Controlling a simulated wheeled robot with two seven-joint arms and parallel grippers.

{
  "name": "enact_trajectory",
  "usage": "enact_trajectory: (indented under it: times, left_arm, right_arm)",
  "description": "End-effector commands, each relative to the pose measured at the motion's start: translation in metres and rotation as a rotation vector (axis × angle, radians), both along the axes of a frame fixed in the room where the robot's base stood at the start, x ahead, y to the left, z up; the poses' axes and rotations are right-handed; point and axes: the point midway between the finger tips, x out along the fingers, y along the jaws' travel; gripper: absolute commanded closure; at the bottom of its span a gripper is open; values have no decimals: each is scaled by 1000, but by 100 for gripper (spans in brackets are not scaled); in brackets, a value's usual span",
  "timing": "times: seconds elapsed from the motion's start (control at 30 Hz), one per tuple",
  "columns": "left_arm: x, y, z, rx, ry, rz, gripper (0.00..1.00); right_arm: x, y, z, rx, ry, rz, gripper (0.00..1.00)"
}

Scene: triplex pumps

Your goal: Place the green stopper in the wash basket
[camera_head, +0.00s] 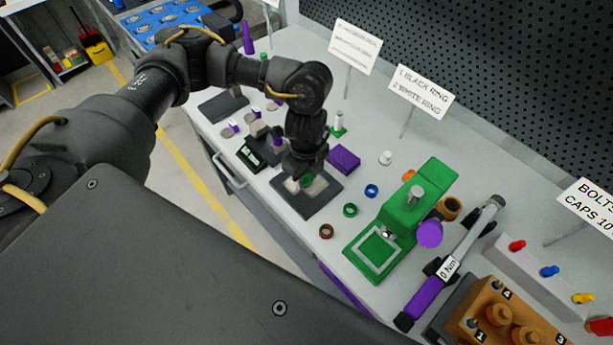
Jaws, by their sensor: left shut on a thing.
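My left gripper (306,178) points down over a dark square pad (322,200) on the bench. It is shut on a small green piece, which looks like the green stopper (307,181); the fingers hide most of it. I cannot tell whether the piece touches the pad. A blue tray (140,40) with several round grey places stands on a separate surface at the upper left, partly behind my left arm. No basket shows clearly, and I cannot tell whether this tray is the wash basket. My right gripper is out of view.
A green press (412,210), a purple block (344,158) and loose rings, including a green ring (350,210), lie to the right of the pad. A purple-handled torque wrench (420,297) lies further right. Sign stands line the back. Floor shows left of the bench.

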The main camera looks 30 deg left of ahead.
Motion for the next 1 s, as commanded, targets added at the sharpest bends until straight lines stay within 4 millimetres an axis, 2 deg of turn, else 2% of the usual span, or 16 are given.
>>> enact_trajectory:
  times: [0.23, 0.53, 0.8, 1.0]
  left_arm:
    - [1, 0, 28, 0, -5, -3, 94]
    - [-40, -31, 87, 1, -7, -9, 94]
    - [-84, -63, 108, 0, -3, -10, 94]
    - [-102, -77, 121, 1, -1, -5, 94]
  right_arm:
    - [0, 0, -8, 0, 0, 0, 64]
    - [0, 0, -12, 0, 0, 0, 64]
    - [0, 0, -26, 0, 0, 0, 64]
    - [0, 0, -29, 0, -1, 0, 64]
